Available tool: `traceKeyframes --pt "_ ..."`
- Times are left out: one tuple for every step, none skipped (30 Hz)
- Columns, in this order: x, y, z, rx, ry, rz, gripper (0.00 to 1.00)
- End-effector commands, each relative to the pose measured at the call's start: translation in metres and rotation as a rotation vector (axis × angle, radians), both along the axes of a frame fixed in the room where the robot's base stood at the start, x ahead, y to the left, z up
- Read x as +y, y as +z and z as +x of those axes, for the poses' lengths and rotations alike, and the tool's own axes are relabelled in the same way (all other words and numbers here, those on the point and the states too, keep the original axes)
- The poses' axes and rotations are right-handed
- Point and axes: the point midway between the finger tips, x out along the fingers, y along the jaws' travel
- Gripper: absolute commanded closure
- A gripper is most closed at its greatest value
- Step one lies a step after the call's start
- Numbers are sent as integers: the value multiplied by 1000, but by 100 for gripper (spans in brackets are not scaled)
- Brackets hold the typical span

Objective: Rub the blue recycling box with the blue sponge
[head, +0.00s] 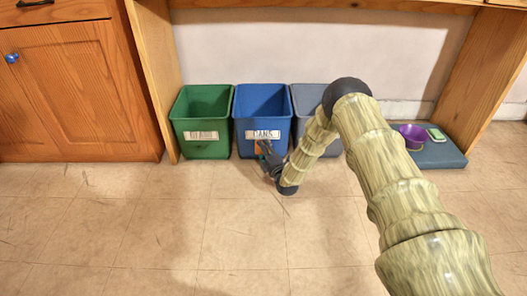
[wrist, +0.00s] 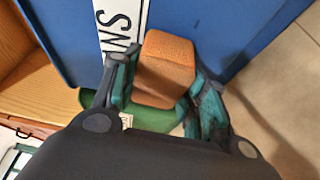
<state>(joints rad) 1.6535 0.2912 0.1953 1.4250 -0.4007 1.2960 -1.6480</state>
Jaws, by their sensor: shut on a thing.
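The blue recycling box (head: 262,122) stands on the floor between a green and a grey box, with a white label on its front. In the wrist view its blue front (wrist: 225,35) fills the top. My gripper (head: 265,155) is low in front of this box. In the wrist view my gripper (wrist: 160,80) is shut on an orange, sponge-like block (wrist: 165,68), held between its teal fingers. The block is orange, and I see no blue sponge. The block is close to the box's front, beside the label; I cannot tell whether they touch.
The green box (head: 201,138) is on the left, and the grey box (head: 308,97) is on the right, partly behind my arm. A dark blue mat (head: 440,156) carries a purple bowl (head: 412,136) and a small green item (head: 436,135). Wooden cabinets are at left; the floor in front is clear.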

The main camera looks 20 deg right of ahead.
Motion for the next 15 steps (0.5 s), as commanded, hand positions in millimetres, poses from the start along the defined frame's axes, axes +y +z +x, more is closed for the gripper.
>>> traceKeyframes --pt "0 0 0 0 0 0 83" --pt "0 0 0 0 0 0 83" --pt "-1 0 0 0 0 0 83" --pt "-2 1 -1 0 0 0 83" --pt "-3 1 -1 0 0 0 83" --pt "-4 1 -1 0 0 0 83" --pt "-6 1 -2 0 0 0 83" --pt "-8 1 -2 0 0 0 83" --pt "-10 2 -3 0 -1 0 83" --pt "-13 2 -4 0 -1 0 83" --pt "-15 2 -4 0 -1 -1 83" --pt "-17 2 -5 0 0 -1 83" --pt "-19 2 -5 0 0 -1 83" --pt "-21 2 -6 0 -1 -1 83" --pt "-24 2 -7 0 -1 0 83"
